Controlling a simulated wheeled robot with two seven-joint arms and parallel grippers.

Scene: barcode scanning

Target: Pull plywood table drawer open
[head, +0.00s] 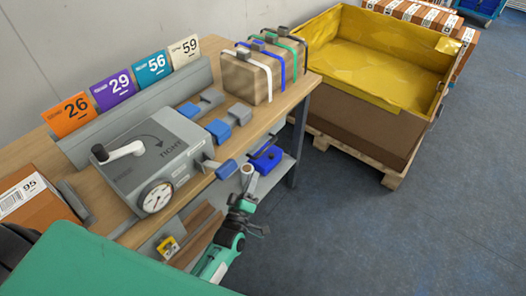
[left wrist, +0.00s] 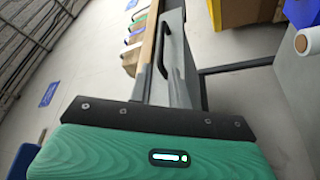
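The plywood table (head: 97,183) runs diagonally in the head view, its front edge toward me. In the left wrist view, its front appears turned nearly upright, with a grey drawer front (left wrist: 183,62) and a dark bar handle (left wrist: 163,48). I cannot tell how far the drawer stands out. My left gripper (head: 247,195) is low in front of the table edge, beside the under-table space. Its fingers are too small to read in the head view and do not show in the left wrist view. The handle is not clear in the head view. My right gripper is out of view.
A grey device with a gauge (head: 155,158), number cards and a strapped box (head: 252,75) stand on the table. A lower shelf (head: 283,168) holds a blue tool (head: 266,158). A yellow-lined crate (head: 365,128) stands beyond on a pallet. The floor at right is clear.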

